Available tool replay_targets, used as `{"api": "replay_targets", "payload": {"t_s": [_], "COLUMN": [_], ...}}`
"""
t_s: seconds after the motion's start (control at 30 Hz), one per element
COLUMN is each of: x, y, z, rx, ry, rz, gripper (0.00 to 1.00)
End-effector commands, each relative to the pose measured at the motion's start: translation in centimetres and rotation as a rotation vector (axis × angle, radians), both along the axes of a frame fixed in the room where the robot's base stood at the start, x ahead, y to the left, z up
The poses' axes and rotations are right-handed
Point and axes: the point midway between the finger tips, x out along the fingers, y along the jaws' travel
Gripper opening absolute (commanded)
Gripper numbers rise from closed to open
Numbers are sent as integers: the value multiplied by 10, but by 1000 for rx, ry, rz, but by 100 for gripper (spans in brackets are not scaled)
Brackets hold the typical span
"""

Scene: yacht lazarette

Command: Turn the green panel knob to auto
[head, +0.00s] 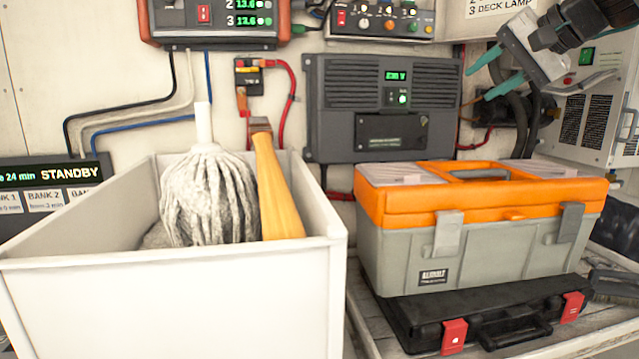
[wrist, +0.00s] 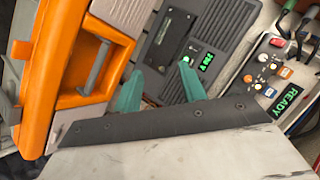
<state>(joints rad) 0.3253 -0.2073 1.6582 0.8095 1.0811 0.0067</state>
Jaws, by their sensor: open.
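A small lit green control (head: 403,99) sits below a green display (head: 396,76) on the dark grey ribbed unit (head: 340,95) on the back wall. It also shows in the wrist view (wrist: 187,72), near one teal finger. I cannot tell whether it is the knob, and no "auto" mark is readable. The panel above (head: 380,16) carries several small knobs and a red switch; their settings are too small to read. My gripper (head: 472,86) is at the upper right, its two teal fingers apart and empty, pointing left. In the wrist view my gripper (wrist: 160,70) is also empty.
An orange and grey toolbox (head: 400,250) on a black case (head: 480,318) stands below the grey unit. A white bin (head: 170,305) with a mop (head: 208,195) and a yellow handle (head: 277,190) fills the left. Cables hang on the wall. A white unit (head: 590,105) is at right.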

Motion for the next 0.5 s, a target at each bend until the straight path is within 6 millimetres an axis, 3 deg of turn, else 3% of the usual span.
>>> {"api": "replay_targets", "payload": {"t_s": [0.17,0.3,0.5], "x": [-52,-121,-231], "y": [13,22,24], "z": [-85,-167,-269], "rx": [-141,-300,-540], "ry": [179,353,561], "rz": [56,135,272], "gripper": [41,41,41]}}
